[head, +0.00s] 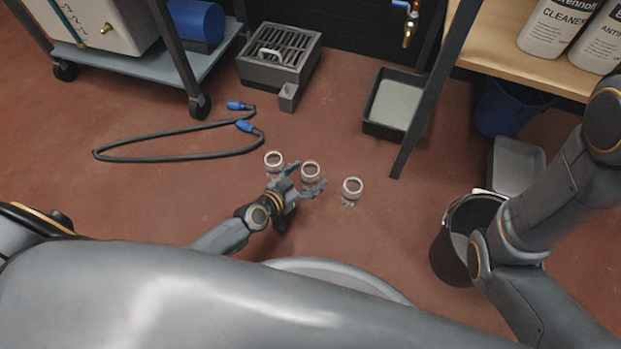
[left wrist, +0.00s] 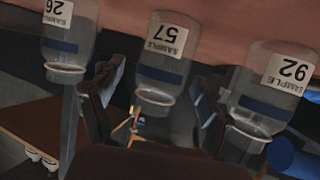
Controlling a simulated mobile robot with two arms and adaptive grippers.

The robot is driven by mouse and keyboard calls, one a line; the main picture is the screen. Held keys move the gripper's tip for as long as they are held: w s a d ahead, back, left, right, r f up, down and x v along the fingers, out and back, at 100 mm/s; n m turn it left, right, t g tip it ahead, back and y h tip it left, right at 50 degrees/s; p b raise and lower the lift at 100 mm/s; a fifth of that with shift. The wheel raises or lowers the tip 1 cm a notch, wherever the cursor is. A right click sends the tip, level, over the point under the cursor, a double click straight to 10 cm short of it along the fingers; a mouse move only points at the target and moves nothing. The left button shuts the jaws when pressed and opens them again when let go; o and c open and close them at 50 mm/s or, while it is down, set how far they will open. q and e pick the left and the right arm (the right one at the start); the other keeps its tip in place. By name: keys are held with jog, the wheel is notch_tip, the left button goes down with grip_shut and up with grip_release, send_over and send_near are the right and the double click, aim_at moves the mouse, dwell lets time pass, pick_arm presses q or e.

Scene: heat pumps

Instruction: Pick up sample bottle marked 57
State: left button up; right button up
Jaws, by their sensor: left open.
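Three clear sample bottles with pale rings at the top stand in a row on the floor in the head view. The left wrist view, upside down, shows the bottle marked 57 (left wrist: 163,60) in the middle, between the bottles marked 26 (left wrist: 68,32) and 92 (left wrist: 272,85). The middle bottle in the head view (head: 311,168) matches the one marked 57; labels cannot be read there. My left gripper (head: 304,181) is open, its fingers on either side of the middle bottle. Whether they touch it cannot be told. My right arm shows, but its gripper is out of view.
A black hose with blue ends (head: 180,158) lies left of the bottles. A grey grated box (head: 280,55) and a grey tray (head: 395,103) stand behind. A black bucket (head: 455,245) stands at the right by my right arm. The floor around the bottles is clear.

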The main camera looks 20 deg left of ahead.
pick_arm(q)
jog(key=shift+x, duration=0.85)
jog(key=shift+c, duration=0.5)
jog(key=c, duration=1.1)
jog(key=shift+r, duration=0.1)
